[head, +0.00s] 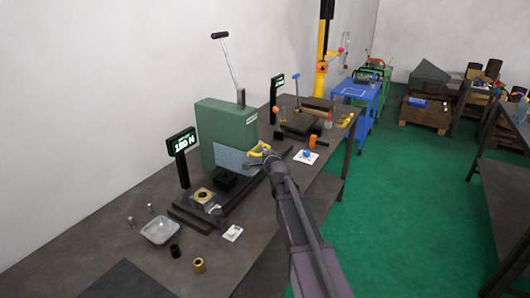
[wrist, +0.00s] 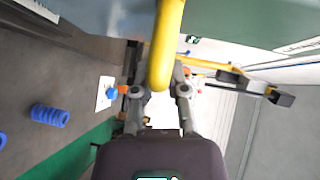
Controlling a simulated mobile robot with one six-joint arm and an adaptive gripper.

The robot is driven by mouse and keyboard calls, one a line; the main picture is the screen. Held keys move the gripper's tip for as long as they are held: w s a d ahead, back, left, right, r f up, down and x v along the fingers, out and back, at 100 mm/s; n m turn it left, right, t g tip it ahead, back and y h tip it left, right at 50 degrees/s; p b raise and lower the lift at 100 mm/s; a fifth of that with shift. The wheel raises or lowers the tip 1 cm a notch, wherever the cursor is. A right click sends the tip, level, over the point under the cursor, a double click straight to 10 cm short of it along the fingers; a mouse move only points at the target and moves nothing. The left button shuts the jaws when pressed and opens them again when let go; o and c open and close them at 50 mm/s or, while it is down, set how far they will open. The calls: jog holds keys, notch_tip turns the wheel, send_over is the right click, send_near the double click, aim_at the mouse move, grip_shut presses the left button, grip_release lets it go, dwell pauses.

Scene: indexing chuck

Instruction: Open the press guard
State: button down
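The green press (head: 222,128) stands on the bench with a long lever on top. Its guard, a bluish clear panel (head: 230,160), hangs upright at the front of the press, above a black block (head: 225,180). A yellow handle (head: 258,149) sits at the panel's right edge. My gripper (head: 266,157) is at this handle. In the wrist view the handle's yellow bar (wrist: 166,45) passes between the fingers of my gripper (wrist: 163,80). The fingertips lie close against both sides of the bar and look closed on it; their very ends are partly hidden.
A display reading 180 N (head: 182,143) stands left of the press. A grey tray (head: 160,230) and small bushings lie at the bench front. A white card with a blue part (head: 306,156) lies right of my gripper. A second station (head: 300,122) stands behind.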

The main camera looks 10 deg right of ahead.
notch_tip(320, 180, up, 9)
jog(key=p, duration=0.8)
jog(key=shift+f+p, duration=0.1)
jog(key=shift+p, duration=0.3)
jog(key=c, duration=0.6)
grip_release()
jog(key=shift+f, duration=0.1)
jog(key=shift+c, duration=0.2)
jog(key=shift+f, duration=0.2)
